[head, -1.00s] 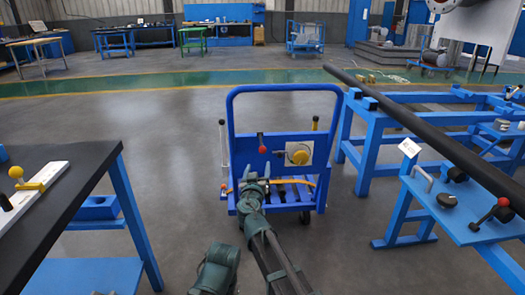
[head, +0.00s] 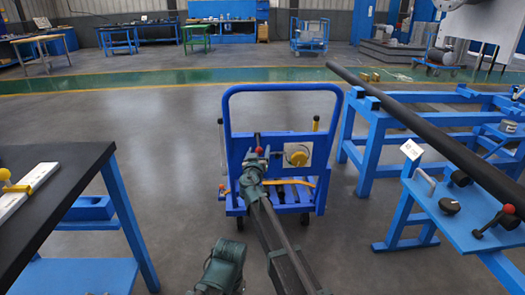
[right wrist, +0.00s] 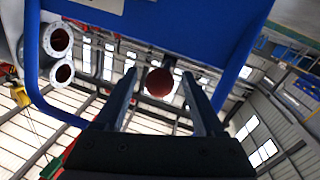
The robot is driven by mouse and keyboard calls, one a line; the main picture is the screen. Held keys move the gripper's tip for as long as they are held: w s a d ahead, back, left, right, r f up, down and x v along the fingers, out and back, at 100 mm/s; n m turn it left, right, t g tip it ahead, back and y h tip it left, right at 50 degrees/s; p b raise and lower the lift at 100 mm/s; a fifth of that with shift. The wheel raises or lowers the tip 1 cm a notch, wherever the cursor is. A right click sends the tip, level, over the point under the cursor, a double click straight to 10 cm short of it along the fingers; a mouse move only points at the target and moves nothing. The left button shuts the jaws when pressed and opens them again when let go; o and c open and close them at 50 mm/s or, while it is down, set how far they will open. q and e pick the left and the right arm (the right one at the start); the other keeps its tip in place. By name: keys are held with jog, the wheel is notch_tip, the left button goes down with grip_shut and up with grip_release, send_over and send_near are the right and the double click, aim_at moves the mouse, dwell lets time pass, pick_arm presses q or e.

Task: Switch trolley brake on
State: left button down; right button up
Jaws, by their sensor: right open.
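The blue trolley (head: 229,120) stands on the floor ahead, with a tall hoop handle. A lever with a red ball knob (head: 259,150) rises at its near panel; the lever's lower part is hidden behind my gripper. My right gripper (head: 255,158) is at this lever. In the right wrist view the red knob (right wrist: 159,82) sits between the two open fingers, with visible gaps at both sides. A yellow round part (head: 299,158) on a pale plate is to the right of the lever. My left gripper is not in view.
A blue frame (head: 370,140) with a long dark bar (head: 430,125) stands close on the right, and a black-topped bench (head: 60,190) on the left. A blue side table (head: 465,225) is at the right front. The floor beyond the trolley is clear.

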jog(key=shift+w, duration=0.15)
grip_shut()
dwell(1.4)
